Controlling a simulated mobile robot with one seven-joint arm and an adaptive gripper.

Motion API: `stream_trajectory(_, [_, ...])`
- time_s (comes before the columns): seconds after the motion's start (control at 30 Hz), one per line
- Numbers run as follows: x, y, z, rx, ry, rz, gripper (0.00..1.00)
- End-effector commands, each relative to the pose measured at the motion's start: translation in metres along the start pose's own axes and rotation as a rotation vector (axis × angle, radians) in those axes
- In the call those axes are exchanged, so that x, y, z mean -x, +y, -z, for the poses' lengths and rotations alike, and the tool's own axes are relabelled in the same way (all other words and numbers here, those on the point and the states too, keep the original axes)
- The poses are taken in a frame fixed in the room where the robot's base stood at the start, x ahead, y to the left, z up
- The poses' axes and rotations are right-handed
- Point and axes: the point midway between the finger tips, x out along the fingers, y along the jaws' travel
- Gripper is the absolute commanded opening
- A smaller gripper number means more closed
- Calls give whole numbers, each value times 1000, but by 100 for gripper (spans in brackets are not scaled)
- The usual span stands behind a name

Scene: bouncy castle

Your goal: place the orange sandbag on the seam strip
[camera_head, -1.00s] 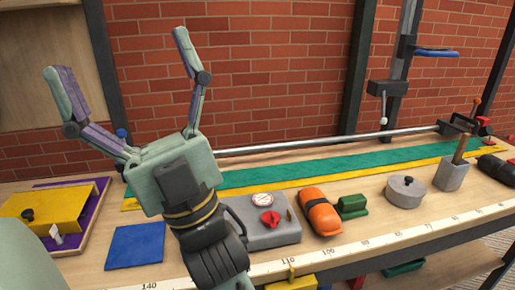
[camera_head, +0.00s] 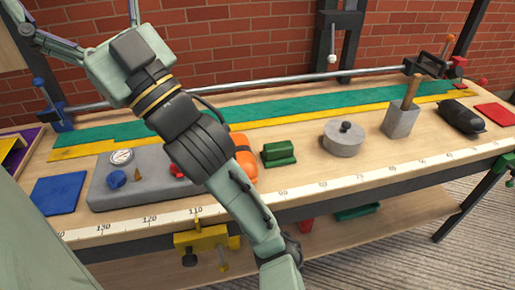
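The orange sandbag (camera_head: 246,167) lies on the workbench, mostly hidden behind my arm; only its right part shows. A long green strip (camera_head: 300,104) with a yellow strip (camera_head: 262,122) along its front edge runs across the back of the bench. I take this pair as the seam strip, but cannot tell which band is meant. My gripper (camera_head: 78,12) is at the upper left, its fingers spread wide and partly cut off by the top edge. Nothing shows between them. It is raised, to the left of the sandbag and apart from it in the picture.
A grey gauge box (camera_head: 110,202) and blue pad (camera_head: 59,193) are left of the sandbag. A green block (camera_head: 279,153), lidded grey weight (camera_head: 343,143), grey block with handle (camera_head: 401,122) and black roll (camera_head: 461,116) stand right. A metal rail (camera_head: 250,81) runs behind the strips.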

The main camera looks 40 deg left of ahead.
Motion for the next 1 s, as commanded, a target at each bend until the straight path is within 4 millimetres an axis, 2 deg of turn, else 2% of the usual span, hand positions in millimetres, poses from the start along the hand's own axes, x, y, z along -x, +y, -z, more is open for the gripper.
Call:
stream_trajectory(0.07, [-6, 4, -39, -86, -193, 34, 82])
stream_trajectory(0.13, [-2, 8, -78, -164, -389, 44, 82])
stream_trajectory(0.23, [23, 20, -134, -259, -707, 15, 82])
stream_trajectory(0.27, [36, 25, -149, -283, -809, -5, 82])
stream_trajectory(0.3, [58, 34, -168, -313, -952, -43, 82])
stream_trajectory(0.37, [97, 50, -191, -345, -1170, -122, 82])
stream_trajectory(0.4, [126, 63, -200, -361, -1311, -189, 82])
stream_trajectory(0.5, [198, 92, -202, -377, -1622, -376, 82])
stream_trajectory(0.6, [255, 116, -186, -369, -1847, -551, 82])
stream_trajectory(0.63, [267, 121, -181, -366, -1895, -592, 82])
stream_trajectory(0.7, [289, 129, -169, -357, -1981, -669, 82])
stream_trajectory(0.8, [305, 134, -162, -352, -2039, -724, 82])
stream_trajectory(1.0, [324, 134, -186, -355, -2052, -728, 82])
